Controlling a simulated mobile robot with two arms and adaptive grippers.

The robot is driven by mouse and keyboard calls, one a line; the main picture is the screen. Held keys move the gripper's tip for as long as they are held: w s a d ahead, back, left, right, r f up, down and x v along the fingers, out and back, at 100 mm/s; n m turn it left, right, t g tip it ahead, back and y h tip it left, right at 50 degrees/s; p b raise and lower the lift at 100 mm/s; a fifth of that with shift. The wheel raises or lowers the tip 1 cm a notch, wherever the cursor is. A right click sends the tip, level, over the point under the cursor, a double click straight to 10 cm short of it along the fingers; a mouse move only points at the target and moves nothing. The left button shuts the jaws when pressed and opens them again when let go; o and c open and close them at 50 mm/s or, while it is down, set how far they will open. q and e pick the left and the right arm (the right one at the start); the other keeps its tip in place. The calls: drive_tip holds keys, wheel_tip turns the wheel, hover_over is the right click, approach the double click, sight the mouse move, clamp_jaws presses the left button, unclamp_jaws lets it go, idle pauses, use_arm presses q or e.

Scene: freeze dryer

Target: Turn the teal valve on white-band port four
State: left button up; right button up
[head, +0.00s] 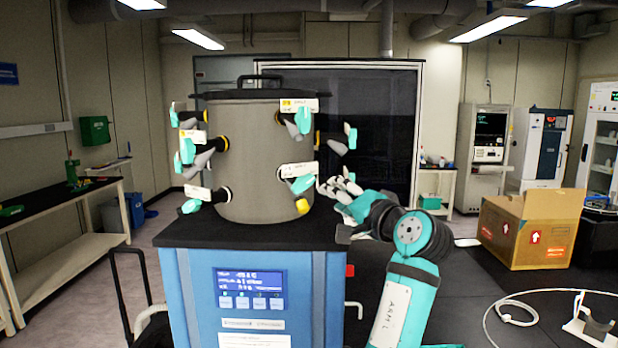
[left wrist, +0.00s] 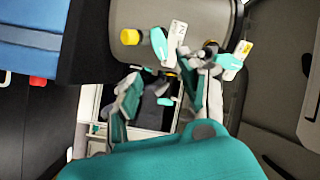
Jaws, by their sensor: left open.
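A grey cylindrical chamber (head: 258,150) carries several ports with teal valve handles and small tags. In the head view, the lower front-right port has a white tag (head: 298,169) and a teal handle (head: 302,184). Another white tag (head: 198,192) hangs at the lower left. The numbers are too small to read surely, so I cannot tell which is port four. My left gripper (head: 336,186) is open, just right of the lower front-right handle. In the left wrist view, a teal handle (left wrist: 159,44) and tag (left wrist: 174,44) lie beyond the open fingers (left wrist: 168,76). My right gripper is not seen.
Upper tags with yellow patches (head: 298,105) and their handles stick out above. A yellow knob (head: 303,206) sits low on the chamber. The chamber stands on a black top over a blue cabinet (head: 200,290). A cardboard box (head: 530,230) is at the right.

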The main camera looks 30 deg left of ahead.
sight(307, 184)
use_arm(q)
drive_tip(key=p+x, duration=0.5)
drive_tip(key=x, duration=0.6)
drive_tip(key=shift+w+a+r, duration=0.1)
drive_tip(key=shift+a+r, duration=0.05)
drive_tip(key=shift+a, duration=0.2)
drive_tip(key=shift+w+a, duration=0.15)
drive_tip(key=shift+a, duration=0.1)
drive_tip(key=shift+w+a, duration=0.1)
drive_tip(key=shift+a, duration=0.05)
clamp_jaws()
